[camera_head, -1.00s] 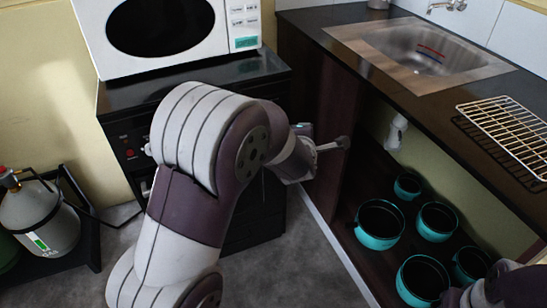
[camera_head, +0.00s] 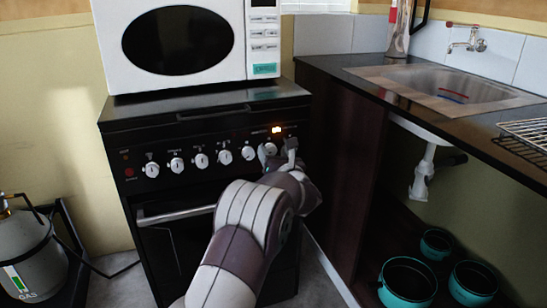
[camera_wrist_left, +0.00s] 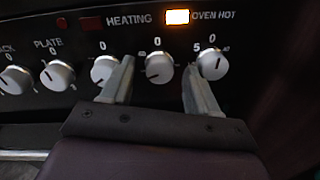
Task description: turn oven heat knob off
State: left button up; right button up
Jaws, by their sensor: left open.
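The black oven (camera_head: 215,135) has a front panel with a row of white knobs. My left gripper (camera_head: 277,153) is open at the right end of this panel. In the left wrist view, my left gripper (camera_wrist_left: 158,75) has one white knob (camera_wrist_left: 159,67) between its spread fingers, not gripped. The left finger partly covers the knob to its left (camera_wrist_left: 104,70). The rightmost knob (camera_wrist_left: 212,63) is by the right finger, its pointer roughly upright. An orange light (camera_wrist_left: 177,16) beside the words OVEN HOT is lit. My right gripper is out of view.
A white microwave (camera_head: 180,45) stands on the oven. A counter with a sink (camera_head: 440,85) is at the right, with teal pots (camera_head: 407,280) below it. A gas bottle (camera_head: 28,250) stands at the left. An oven handle (camera_head: 178,214) runs below the knobs.

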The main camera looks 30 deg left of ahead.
pick_arm(q)
jog(key=shift+w+a, duration=0.3)
jog(key=shift+a, duration=0.05)
jog(key=c, duration=1)
jog(key=shift+c, duration=0.2)
